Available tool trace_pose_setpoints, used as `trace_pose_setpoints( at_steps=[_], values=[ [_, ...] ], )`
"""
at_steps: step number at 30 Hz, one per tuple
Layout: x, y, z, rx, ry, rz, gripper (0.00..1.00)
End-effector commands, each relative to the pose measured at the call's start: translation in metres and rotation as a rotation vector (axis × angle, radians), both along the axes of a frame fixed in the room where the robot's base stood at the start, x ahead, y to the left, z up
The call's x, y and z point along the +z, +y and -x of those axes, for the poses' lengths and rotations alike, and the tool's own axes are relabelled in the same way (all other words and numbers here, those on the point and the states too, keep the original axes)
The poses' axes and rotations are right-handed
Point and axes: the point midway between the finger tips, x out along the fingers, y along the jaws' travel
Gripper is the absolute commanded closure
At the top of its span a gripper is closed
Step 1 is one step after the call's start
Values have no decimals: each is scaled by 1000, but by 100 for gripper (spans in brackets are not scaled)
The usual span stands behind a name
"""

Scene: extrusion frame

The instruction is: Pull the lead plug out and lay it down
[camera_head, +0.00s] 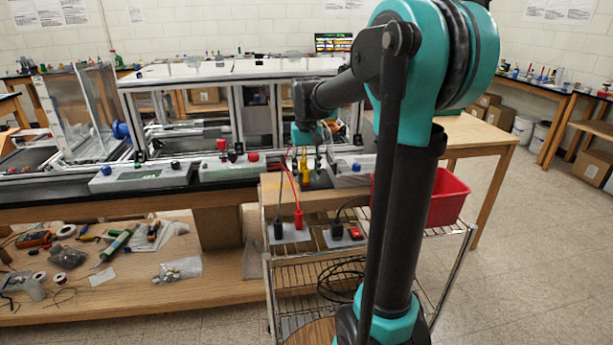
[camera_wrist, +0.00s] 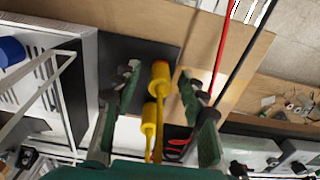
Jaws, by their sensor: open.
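A yellow lead plug (camera_wrist: 160,75) stands on a dark panel, with a second yellow plug part (camera_wrist: 149,120) close beside it and yellow lead running toward the wrist. My gripper (camera_wrist: 158,82) is open, one finger on each side of the yellow plug, with visible gaps. In the head view the yellow plug (camera_head: 304,170) shows below my gripper (camera_head: 305,163), over the wooden-topped cart. The finger pads' exact height against the plug cannot be told. The plug's lower end is hidden.
Red lead (camera_wrist: 222,48) and black lead run close right of the fingers. On the cart stand a red plug (camera_head: 299,219), a black plug (camera_head: 278,230) and a red bin (camera_head: 447,197). Instrument boxes (camera_head: 142,176) line the bench to the left. The wood top has bare room.

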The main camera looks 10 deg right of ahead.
Motion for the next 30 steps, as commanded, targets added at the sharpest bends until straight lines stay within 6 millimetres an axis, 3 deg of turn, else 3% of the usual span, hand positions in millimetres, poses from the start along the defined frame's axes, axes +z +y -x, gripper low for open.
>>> trace_pose_setpoints(
  at_steps=[13,23,30],
  values=[
    [0,0,0,0,0,0,59],
    [0,0,0,0,0,0,100],
    [0,0,0,0,0,0,100]
  ],
)
